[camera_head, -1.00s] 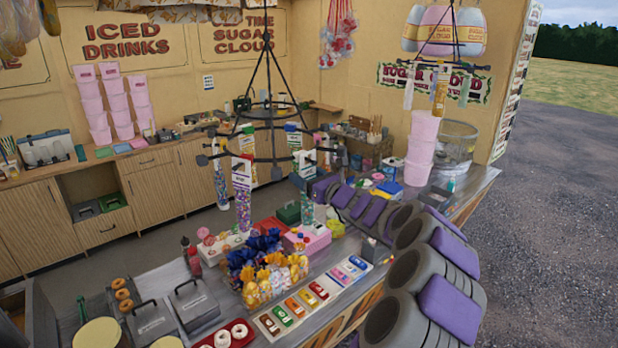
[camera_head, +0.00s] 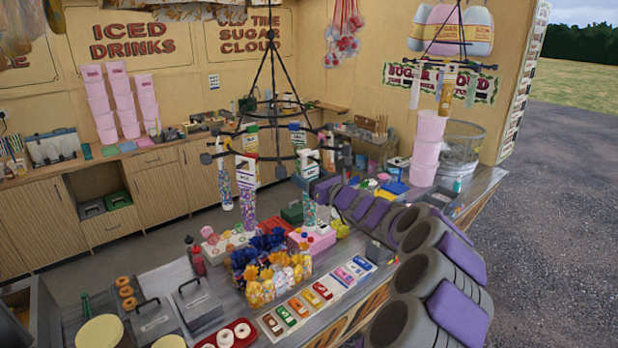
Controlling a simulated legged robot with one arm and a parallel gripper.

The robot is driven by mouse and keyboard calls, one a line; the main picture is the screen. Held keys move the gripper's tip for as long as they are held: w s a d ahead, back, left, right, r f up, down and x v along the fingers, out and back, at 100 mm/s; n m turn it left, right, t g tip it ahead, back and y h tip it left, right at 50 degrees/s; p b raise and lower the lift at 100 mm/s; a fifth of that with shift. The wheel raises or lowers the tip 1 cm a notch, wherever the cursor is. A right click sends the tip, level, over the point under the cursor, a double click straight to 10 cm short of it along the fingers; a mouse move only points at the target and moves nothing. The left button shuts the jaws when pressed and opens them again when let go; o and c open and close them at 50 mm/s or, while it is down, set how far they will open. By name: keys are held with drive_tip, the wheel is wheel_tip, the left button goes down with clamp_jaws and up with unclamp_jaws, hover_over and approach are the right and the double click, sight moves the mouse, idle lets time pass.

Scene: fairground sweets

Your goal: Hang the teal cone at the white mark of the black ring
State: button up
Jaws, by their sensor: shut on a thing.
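The black ring (camera_head: 272,156) hangs on dark rods over the counter, with clips around its rim. A blue-and-pink cone (camera_head: 224,182) hangs at its left, and a purple-and-pink cone (camera_head: 249,197) at its near left. The teal cone (camera_head: 309,208) is a slim clear cone with teal sweets and a white label, pointing down at the near right of the ring. My gripper (camera_head: 316,168) is shut on its top, close to the rim. Whether the cone touches a clip cannot be told. The white mark cannot be made out for certain; cones and gripper overlap that side.
Under the ring stand blue and yellow wrapped sweets (camera_head: 270,272), a pink box (camera_head: 312,240) and a green box (camera_head: 293,213). Pink buckets (camera_head: 427,150) stand at right on the counter. Another hanger with cones (camera_head: 446,92) is at upper right.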

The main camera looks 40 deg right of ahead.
drive_tip(key=shift+f, duration=0.1)
drive_tip(key=shift+d, duration=0.25)
drive_tip(key=o, duration=1)
drive_tip(key=shift+a, duration=0.1)
drive_tip(key=o, duration=0.5)
drive_tip(key=shift+a, duration=0.3)
